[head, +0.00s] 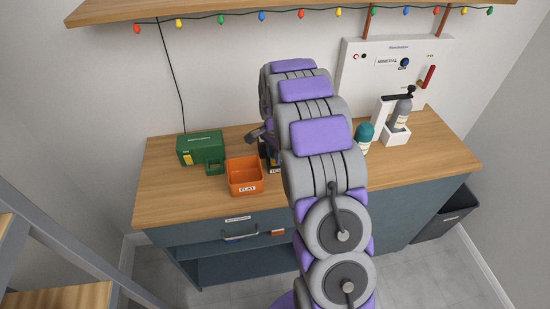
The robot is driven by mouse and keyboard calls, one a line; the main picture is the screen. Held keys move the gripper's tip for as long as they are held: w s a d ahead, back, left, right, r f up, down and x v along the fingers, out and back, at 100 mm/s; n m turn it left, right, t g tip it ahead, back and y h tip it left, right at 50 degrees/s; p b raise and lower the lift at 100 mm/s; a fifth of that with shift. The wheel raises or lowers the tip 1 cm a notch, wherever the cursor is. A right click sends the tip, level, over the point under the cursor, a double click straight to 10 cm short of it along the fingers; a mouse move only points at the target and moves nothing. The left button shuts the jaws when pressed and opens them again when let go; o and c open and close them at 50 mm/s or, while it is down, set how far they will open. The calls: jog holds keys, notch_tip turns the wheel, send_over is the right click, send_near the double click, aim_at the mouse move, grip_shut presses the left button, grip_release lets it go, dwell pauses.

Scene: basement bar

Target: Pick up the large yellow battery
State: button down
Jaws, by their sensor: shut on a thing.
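My arm reaches over the counter and hides much of its middle. Part of my gripper (261,133) shows dark at the arm's left edge, above and behind the orange bin. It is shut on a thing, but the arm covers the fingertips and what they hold. I cannot clearly make out a large yellow battery. A small yellow patch (188,159) shows on the front of the green box (201,146) at the left of the counter; I cannot tell what it is.
An orange bin labelled FLAT (245,174) stands beside the green box. A partly hidden dark item (272,158) with a label starting TES is behind my arm. A teal-topped bottle (364,134) and a grey bottle in a white stand (396,136) are right. The counter's (430,150) right end is clear.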

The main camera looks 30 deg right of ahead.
notch_tip(320, 180, up, 4)
jog(key=shift+d+f+p, duration=0.1)
jog(key=shift+f+p, duration=0.05)
jog(key=shift+p, duration=0.5)
jog(key=s+a+p, duration=0.1)
jog(key=s+a, duration=0.1)
jog(key=s, duration=0.5)
jog(key=s+a+r+p, duration=0.1)
jog(key=s+a, duration=0.1)
jog(key=s, duration=0.6)
jog(key=shift+a+r, duration=0.2)
jog(key=shift+a, duration=0.1)
jog(key=shift+s, duration=0.1)
jog(key=shift+p, duration=0.3)
